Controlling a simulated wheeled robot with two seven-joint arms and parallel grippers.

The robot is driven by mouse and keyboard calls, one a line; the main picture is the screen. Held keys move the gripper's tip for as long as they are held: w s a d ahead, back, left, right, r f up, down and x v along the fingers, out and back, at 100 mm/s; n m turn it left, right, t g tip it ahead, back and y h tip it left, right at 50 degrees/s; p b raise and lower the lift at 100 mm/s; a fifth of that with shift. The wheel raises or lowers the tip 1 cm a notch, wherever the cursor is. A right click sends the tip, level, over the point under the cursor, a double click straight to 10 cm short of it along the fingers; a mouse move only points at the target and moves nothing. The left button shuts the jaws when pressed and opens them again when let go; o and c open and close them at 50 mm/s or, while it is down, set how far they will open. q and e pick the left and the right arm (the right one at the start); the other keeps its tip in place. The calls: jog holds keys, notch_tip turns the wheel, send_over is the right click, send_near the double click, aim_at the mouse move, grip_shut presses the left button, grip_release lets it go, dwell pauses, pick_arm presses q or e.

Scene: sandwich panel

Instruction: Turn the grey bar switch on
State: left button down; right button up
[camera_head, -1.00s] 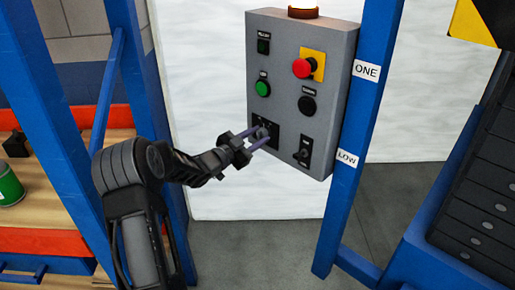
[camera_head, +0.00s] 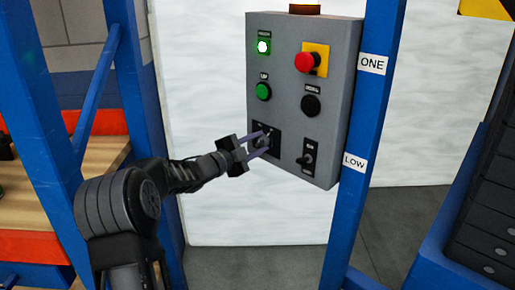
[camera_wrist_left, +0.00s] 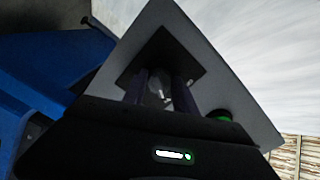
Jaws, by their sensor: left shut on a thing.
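The grey control panel (camera_head: 335,110) hangs on a blue post. The grey bar switch (camera_head: 262,142) sits on a black plate at its lower left. My left gripper (camera_head: 264,145) is shut on the switch, with its fingers on either side of it. The left wrist view shows the bar of the switch (camera_wrist_left: 160,92) between the two dark fingers, in shadow; its exact angle is hard to read. The small top-left lamp (camera_head: 264,46) on the panel glows green-white. The right gripper is not in view.
A red mushroom button (camera_head: 306,62) on a yellow plate, a green button (camera_head: 263,92), a black button (camera_head: 311,105) and a black lever switch (camera_head: 307,158) are close by. Blue posts (camera_head: 362,130) flank the panel.

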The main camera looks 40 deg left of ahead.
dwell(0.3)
pick_arm(q)
jog(key=c, duration=1)
grip_release()
jog(key=shift+s, duration=0.1)
jog(key=s+a, duration=0.1)
jog(key=s, duration=0.6)
jog(key=shift+s, duration=0.3)
